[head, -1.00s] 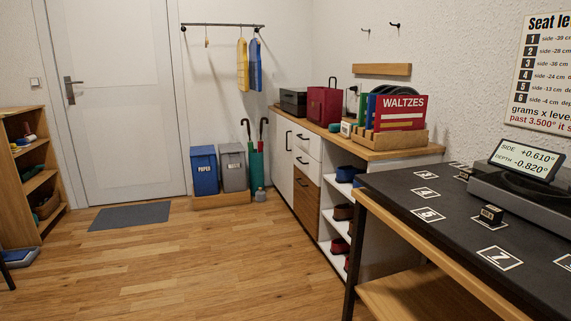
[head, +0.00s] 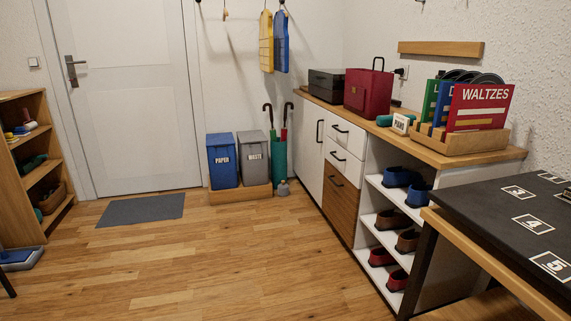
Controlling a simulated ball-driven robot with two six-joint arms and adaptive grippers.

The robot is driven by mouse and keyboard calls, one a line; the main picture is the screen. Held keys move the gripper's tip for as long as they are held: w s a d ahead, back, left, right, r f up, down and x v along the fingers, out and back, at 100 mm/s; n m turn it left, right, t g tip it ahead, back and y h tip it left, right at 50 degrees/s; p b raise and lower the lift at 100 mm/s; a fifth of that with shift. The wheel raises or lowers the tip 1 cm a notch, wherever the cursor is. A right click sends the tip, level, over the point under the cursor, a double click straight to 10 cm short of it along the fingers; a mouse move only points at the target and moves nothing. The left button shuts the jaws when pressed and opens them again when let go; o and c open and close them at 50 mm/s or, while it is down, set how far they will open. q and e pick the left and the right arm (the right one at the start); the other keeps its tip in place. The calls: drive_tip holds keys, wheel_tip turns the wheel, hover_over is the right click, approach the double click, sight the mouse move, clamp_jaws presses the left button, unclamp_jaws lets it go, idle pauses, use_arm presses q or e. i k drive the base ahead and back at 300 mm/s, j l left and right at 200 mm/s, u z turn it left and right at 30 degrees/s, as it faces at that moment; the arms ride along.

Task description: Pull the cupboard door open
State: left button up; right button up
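The cupboard (head: 436,173) is a low white unit with a wooden top along the right wall. Its tall white door (head: 310,154) is at the far left end and looks closed, with a black vertical handle (head: 319,131). Beside the door are two white drawers and a wood-coloured front (head: 341,201), each with a black handle. The near end has open shelves holding several blue, brown and red shoes. Neither of my grippers shows in the head view.
A black table (head: 510,205) with numbered cards stands at the lower right, close to the cupboard's near end. Blue and grey bins (head: 222,160) and an umbrella stand are beyond the cupboard door. The wooden floor (head: 230,260) before the cupboard is clear.

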sight(315, 120)
drive_tip(key=i+j+u, duration=0.3)
drive_tip(key=i, duration=0.7)
drive_tip(key=i+u, duration=0.25)
drive_tip(key=i, duration=0.75)
